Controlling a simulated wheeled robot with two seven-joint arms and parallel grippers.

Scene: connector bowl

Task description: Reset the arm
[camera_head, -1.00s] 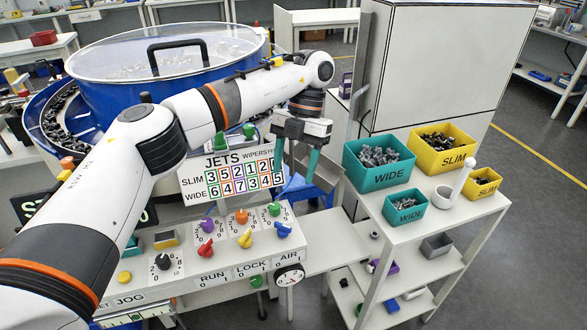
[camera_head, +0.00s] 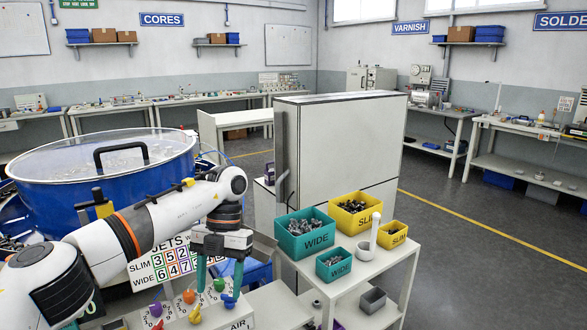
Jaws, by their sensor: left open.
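My left arm (camera_head: 150,225) comes in from the left and bends down at its wrist. My left gripper (camera_head: 218,280) hangs pointing down with its two teal fingers apart and nothing between them. It is in front of the JETS panel (camera_head: 158,268), above the coloured knobs, of which an orange one (camera_head: 189,296) and a blue one (camera_head: 229,301) show. The blue bowl with a clear lid (camera_head: 105,165) stands behind the arm. My right gripper does not show.
A white stand (camera_head: 375,263) at right holds large WIDE (camera_head: 306,242) and SLIM (camera_head: 354,222) bins, small WIDE (camera_head: 334,272) and SLIM (camera_head: 392,241) bins, and a white scoop-like item (camera_head: 374,232). A white cabinet (camera_head: 345,140) stands behind. The floor at right is clear.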

